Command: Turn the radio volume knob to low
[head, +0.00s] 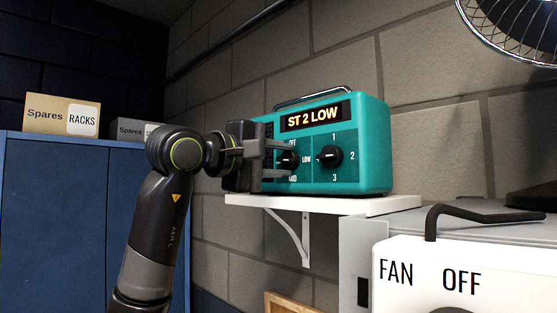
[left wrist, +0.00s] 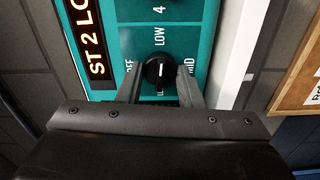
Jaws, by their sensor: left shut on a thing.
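The teal radio (head: 362,170) stands on a white wall shelf (head: 385,207). Its lit display (head: 312,116) reads "ST 2 LOW". The volume knob (head: 289,160) is black, with OFF, LOW and MID around it. A second knob (head: 329,156) to its right is marked with numbers. My left gripper (head: 288,160) is at the volume knob, with its fingers on either side and shut on it. In the left wrist view the volume knob (left wrist: 157,70) sits between the two fingertips, and its white pointer line faces the LOW label. My right gripper is not in view.
A blue cabinet (head: 55,220) at the left carries a "Spares RACKS" box (head: 62,115) and another box. A white panel marked FAN OFF (head: 470,260) is at the lower right, with a fan (head: 515,30) above. A wooden-framed board (left wrist: 300,75) is near the shelf.

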